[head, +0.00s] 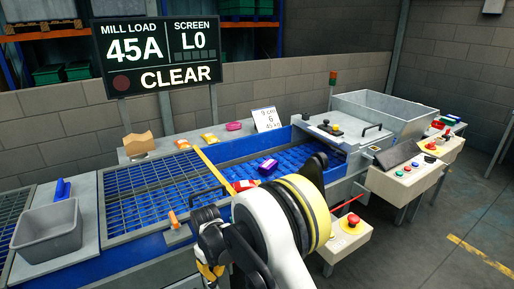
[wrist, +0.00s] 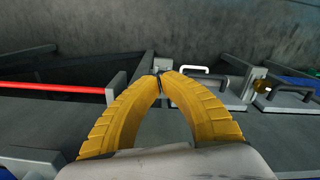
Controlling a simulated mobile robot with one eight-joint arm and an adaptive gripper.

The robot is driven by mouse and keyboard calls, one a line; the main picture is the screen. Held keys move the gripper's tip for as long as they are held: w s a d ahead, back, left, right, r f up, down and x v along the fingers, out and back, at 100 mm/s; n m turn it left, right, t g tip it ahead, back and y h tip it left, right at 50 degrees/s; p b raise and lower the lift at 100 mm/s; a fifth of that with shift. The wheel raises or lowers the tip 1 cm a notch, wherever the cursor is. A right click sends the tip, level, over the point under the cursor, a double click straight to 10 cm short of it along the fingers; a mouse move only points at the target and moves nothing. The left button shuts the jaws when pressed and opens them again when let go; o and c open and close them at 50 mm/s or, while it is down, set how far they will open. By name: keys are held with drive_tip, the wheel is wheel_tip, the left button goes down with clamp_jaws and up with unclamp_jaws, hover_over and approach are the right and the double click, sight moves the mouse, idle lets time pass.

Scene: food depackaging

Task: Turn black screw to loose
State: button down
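My gripper (wrist: 161,76) shows in the wrist view as two curved yellow fingers. Their tips come together at a narrow dark strip in front of the grey machine. I cannot tell whether that strip is the black screw or only shadow between the tips. The black screw cannot be made out for certain in either view. In the head view my arm covers the part of the machine behind it. A black knob (head: 325,123) stands on the machine's grey top, but I cannot tell whether it is the screw.
A red bar (wrist: 52,88) runs left of my fingers. A white handle (wrist: 181,70), a second handle (wrist: 292,90) and a brass-coloured knob (wrist: 261,87) lie to their right. A purple pack (head: 267,166) lies on the blue grate (head: 238,150). A control box (head: 405,170) stands right.

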sight(215, 288)
drive_tip(key=shift+s+f+m+b, duration=0.25)
drive_tip(key=shift+f+m+b, duration=0.65)
drive_tip(key=shift+f, duration=0.85)
drive_tip(key=shift+s+f+m+b, duration=0.2)
drive_tip(key=shift+f+m+b, duration=0.4)
drive_tip(key=shift+f+b, duration=0.8)
drive_tip(key=shift+f+p, duration=0.3)
drive_tip(key=shift+p, duration=0.1)
drive_tip(key=shift+a, duration=0.1)
drive_tip(key=shift+b, duration=0.3)
drive_tip(key=shift+s+d+r, duration=0.15)
drive_tip(key=shift+s+d, duration=0.05)
drive_tip(key=shift+s, duration=0.05)
drive_tip(key=shift+r+p, duration=1.5)
drive_tip(key=shift+r, duration=1.45)
